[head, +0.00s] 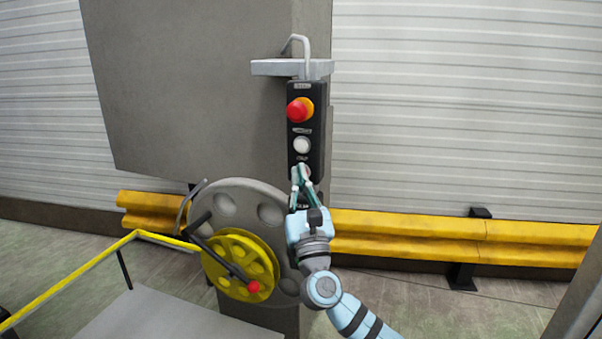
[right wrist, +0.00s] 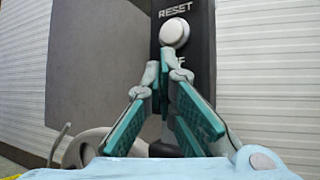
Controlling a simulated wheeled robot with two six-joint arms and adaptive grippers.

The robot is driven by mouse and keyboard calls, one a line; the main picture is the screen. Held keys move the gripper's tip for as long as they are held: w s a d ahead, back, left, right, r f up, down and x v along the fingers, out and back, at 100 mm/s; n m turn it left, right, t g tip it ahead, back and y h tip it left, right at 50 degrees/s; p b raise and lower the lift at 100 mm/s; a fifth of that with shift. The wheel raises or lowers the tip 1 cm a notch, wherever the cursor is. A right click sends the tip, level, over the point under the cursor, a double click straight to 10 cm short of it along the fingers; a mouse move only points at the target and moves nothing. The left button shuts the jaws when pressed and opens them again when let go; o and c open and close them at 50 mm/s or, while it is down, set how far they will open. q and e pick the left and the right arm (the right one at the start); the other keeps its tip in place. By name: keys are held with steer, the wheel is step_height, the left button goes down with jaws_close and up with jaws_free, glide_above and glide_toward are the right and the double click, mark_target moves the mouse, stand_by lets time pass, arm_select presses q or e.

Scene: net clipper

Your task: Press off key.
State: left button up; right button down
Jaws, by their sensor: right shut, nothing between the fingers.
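A black control box (head: 318,130) hangs upright on the grey post. It carries a red emergency stop button (head: 299,110) at the top and a white button (head: 302,145) below it. In the right wrist view the white button (right wrist: 174,33) sits under the label RESET. Below it, the end of another label, an F (right wrist: 180,60), shows beside my fingers. My right gripper (head: 301,170) is shut and empty, in front of the box's lower part. Its fingers largely hide the key there; I cannot tell whether they touch it. My left gripper is not in view.
A grey wheel (head: 226,196) with a yellow hub (head: 238,265) and a red-knobbed crank (head: 253,287) stands left of my right arm. A yellow guard rail (head: 430,235) runs along the wall behind. A grey shelf (head: 272,67) juts out above the box.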

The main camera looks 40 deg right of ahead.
steer(key=shift+s+a, duration=0.3)
steer(key=shift+a, duration=0.2)
steer(key=a, duration=0.1)
steer(key=s+a+p, duration=0.1)
steer(key=a, duration=0.1)
steer(key=s+a+p, duration=0.1)
steer(key=shift+s+a, duration=0.15)
steer(key=shift+a, duration=0.1)
stand_by(0.8)
